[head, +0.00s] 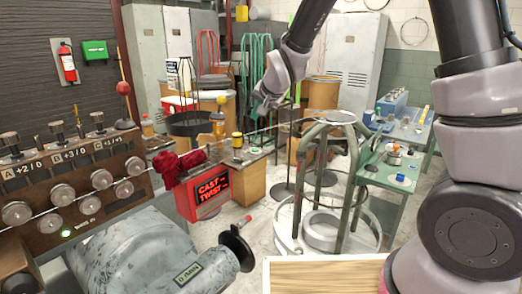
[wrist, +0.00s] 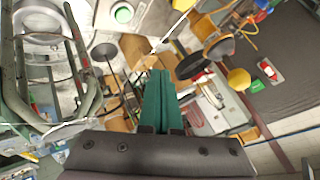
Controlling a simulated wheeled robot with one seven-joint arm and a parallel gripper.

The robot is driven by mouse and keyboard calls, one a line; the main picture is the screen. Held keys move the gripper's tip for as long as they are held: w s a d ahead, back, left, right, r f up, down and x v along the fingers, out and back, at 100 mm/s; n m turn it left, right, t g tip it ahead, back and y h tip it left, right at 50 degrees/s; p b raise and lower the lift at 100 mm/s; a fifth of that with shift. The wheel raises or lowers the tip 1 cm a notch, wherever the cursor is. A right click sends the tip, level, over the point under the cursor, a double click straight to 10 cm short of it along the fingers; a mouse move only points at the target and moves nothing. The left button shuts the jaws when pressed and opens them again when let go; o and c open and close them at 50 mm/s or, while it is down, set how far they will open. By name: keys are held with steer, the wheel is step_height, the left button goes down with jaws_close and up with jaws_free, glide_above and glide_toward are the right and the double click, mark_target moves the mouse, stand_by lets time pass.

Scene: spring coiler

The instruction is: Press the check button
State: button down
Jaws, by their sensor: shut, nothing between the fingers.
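A small green-lit round button (head: 67,233) sits low on the wooden control panel at the left. I cannot read its label, and I cannot tell whether it is the check button. A red box with a lit display (head: 211,192) reading CAST and TWIST stands right of the panel, by the bench. My gripper (head: 264,102) is up in the air, above and right of that box, clear of both. In the wrist view its green fingers (wrist: 161,73) are together with nothing between them. No button is clearly readable in the wrist view.
A grey coiler housing (head: 140,255) fills the lower left. A round green metal stand (head: 325,180) is right of the middle. Green tables (head: 385,175) with small parts are at the right. A thin wire runs across from the panel toward the stand. A fire extinguisher (head: 67,62) hangs on the wall.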

mark_target(256, 150)
steer(key=shift+f, duration=4.4)
steer(key=shift+f, duration=0.15)
steer(key=shift+f, duration=0.25)
steer(key=shift+f, duration=0.4)
steer(key=shift+r, duration=0.85)
